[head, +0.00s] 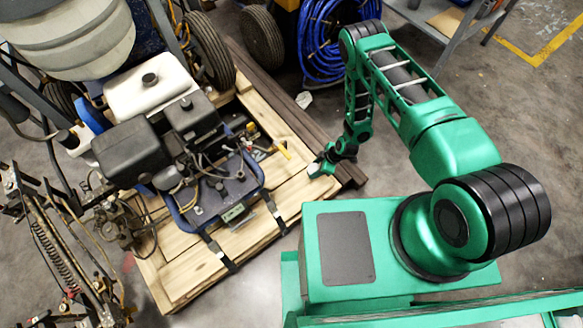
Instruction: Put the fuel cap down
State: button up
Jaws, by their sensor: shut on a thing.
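My gripper (320,165) is at the lower end of my green arm, over the right edge of the wooden pallet (290,190). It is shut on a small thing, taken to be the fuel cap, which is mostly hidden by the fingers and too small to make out. I cannot tell whether that thing touches the wood. The line striper's engine (195,120) stands on the pallet to the left of my gripper. A white tank (150,92) with a black round cap on top is behind the engine.
Bare pallet boards lie between the engine and my gripper. A dark timber (340,170) runs along the pallet's right side. A coiled blue hose (325,40) and a grey shelf (440,25) stand at the back. Striper parts crowd the left. Concrete floor is clear at right.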

jog(key=w+a, duration=0.1)
jog(key=a, duration=0.5)
jog(key=w+a, duration=0.1)
jog(key=a, duration=0.2)
jog(key=shift+w, duration=0.35)
jog(key=shift+w+a, duration=0.2)
jog(key=shift+a, duration=0.3)
jog(key=shift+d+f, duration=0.2)
jog(key=shift+f, duration=1.5)
jog(key=o, duration=1)
jog(key=shift+f, duration=0.1)
jog(key=shift+o, duration=0.2)
jog(key=v, duration=1.2)
jog(key=shift+s, duration=0.15)
